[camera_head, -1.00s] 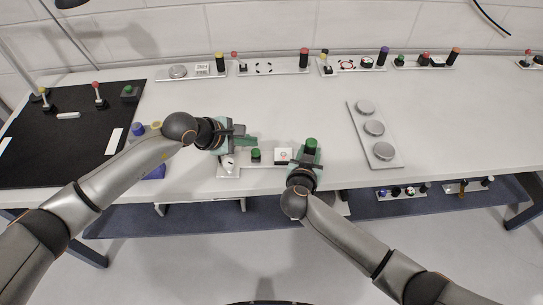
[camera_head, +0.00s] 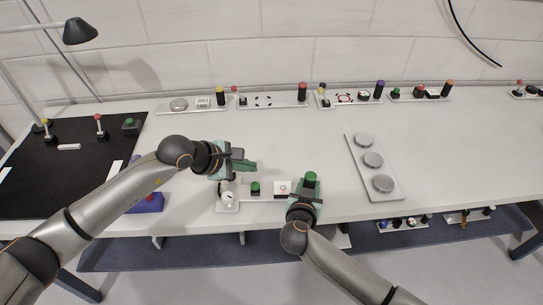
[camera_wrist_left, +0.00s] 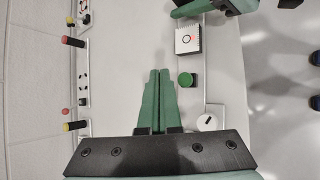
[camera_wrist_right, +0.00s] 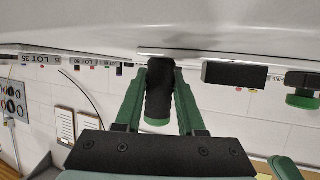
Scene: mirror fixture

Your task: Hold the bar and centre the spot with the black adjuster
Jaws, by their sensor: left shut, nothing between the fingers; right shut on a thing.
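The fixture's white base plate (camera_head: 229,207) lies near the table's front edge. It carries a white dial (camera_head: 227,196), a short black knob with a green top (camera_head: 255,188) and a white square (camera_head: 282,188) with a red ring. My right gripper (camera_head: 310,186) is shut on the upright black bar with a green cap (camera_wrist_right: 158,95) at the plate's right end. My left gripper (camera_wrist_left: 158,73) is shut and empty, above the table beyond the dial and green-topped knob, apart from both.
A black mat (camera_head: 60,186) with small levers covers the table's left. A blue box (camera_head: 150,203) sits near the front edge by my left arm. A plate with several grey discs (camera_head: 390,197) stands to the right. Several other fixtures (camera_head: 275,99) line the back. Mid-table is clear.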

